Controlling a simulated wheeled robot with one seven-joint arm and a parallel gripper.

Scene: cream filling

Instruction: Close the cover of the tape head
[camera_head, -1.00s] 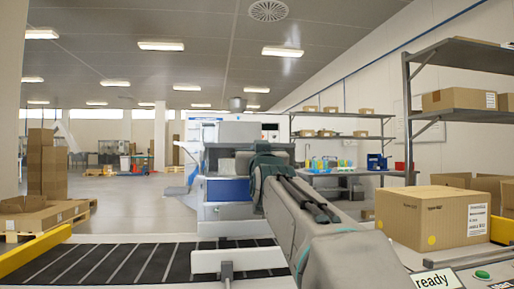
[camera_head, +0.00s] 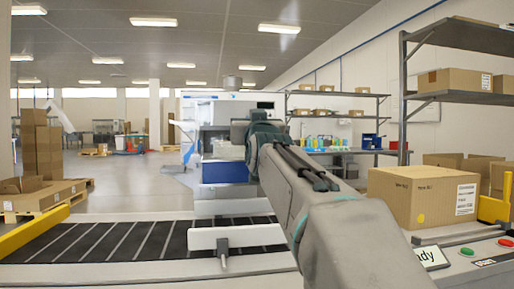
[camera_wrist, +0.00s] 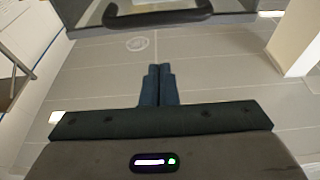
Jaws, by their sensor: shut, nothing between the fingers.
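The tape head machine, white and grey with a blue panel (camera_head: 225,171), stands past the belt in the middle of the head view. My arm reaches toward it and covers its right part. My gripper is hidden in the head view. In the wrist view my gripper (camera_wrist: 158,70) has its blue-grey fingers together, with nothing between them. A dark handle bar on a grey panel (camera_wrist: 155,17), perhaps the cover, crosses the top of the wrist view. The fingertips appear apart from it. I cannot tell the cover's exact angle.
A black-striped belt (camera_head: 120,240) runs in front. A cardboard box (camera_head: 420,196) sits at right, near a panel with green (camera_head: 467,252) and red buttons. Ceiling tiles and lights fill the wrist view's background. A yellow rail (camera_head: 35,238) lies at left.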

